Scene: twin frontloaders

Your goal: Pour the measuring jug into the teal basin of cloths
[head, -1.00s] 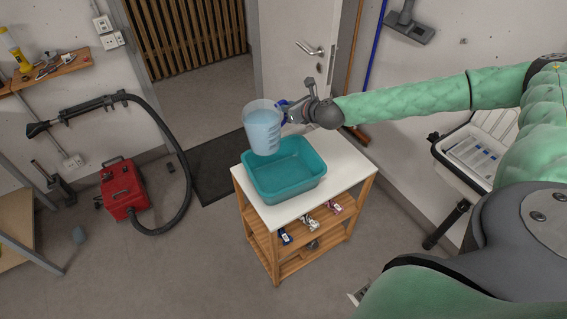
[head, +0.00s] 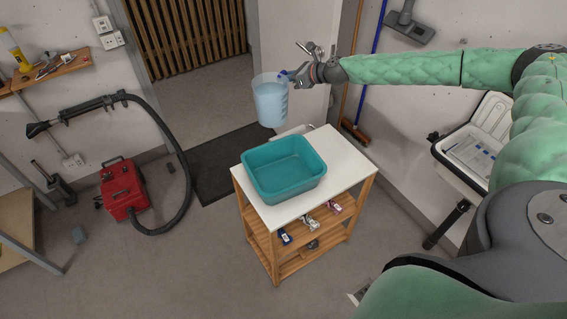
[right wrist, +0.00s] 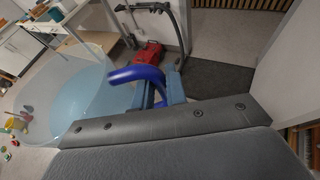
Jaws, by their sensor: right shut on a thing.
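The measuring jug (head: 270,101) is translucent with pale blue liquid in it and looks close to upright. My right gripper (head: 290,77) is shut on its blue handle, which also shows between the fingers in the right wrist view (right wrist: 137,75). The jug hangs in the air above and behind the far edge of the teal basin (head: 284,190). The basin stands on the white top of a wooden cart (head: 345,165). No cloths can be made out in the basin. My left gripper is not in view.
Several small items lie on the cart's lower shelf (head: 323,222). A red vacuum (head: 122,190) with a black hose is on the floor at left. A door (head: 290,45) stands behind the jug. A white open box (head: 468,150) is at right.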

